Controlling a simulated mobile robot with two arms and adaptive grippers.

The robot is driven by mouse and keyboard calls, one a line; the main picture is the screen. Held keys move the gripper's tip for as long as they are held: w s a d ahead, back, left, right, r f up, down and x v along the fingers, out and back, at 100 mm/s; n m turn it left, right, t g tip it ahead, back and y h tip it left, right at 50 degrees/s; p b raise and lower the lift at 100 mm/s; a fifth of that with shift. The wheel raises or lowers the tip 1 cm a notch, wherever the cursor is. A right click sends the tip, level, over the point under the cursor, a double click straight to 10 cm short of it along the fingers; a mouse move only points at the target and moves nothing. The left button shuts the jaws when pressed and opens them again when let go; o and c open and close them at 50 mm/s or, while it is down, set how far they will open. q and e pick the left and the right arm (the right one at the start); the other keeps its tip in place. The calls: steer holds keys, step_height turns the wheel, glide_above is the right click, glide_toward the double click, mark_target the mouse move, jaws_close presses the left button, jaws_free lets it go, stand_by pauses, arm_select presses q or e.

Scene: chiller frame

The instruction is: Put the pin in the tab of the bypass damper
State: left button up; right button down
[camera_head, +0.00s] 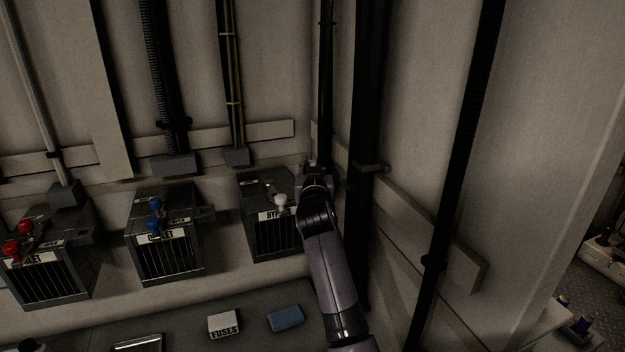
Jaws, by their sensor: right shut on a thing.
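The bypass damper (275,237) is the right-hand grey box on the wall, with a label reading "BYP", the rest of it covered by my arm. It has a dark grille and a white knob (281,201) on top. My right gripper (312,170) is at the far right top corner of this box, seen from behind. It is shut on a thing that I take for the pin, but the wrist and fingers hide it. The tab is hidden there too, so I cannot tell whether pin and tab touch. My left gripper is not in view.
The outlet damper (170,257) with blue knobs and the inlet damper (48,275) with red knobs stand to the left. A fuses box (223,324) and a blue box (286,318) lie below. A black vertical pipe (366,120) runs close right of my gripper.

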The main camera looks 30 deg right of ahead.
step_height(320, 180, down, 4)
steer(key=shift+r, duration=0.1)
steer(key=shift+f+b, duration=0.35)
steer(key=shift+f, duration=0.3)
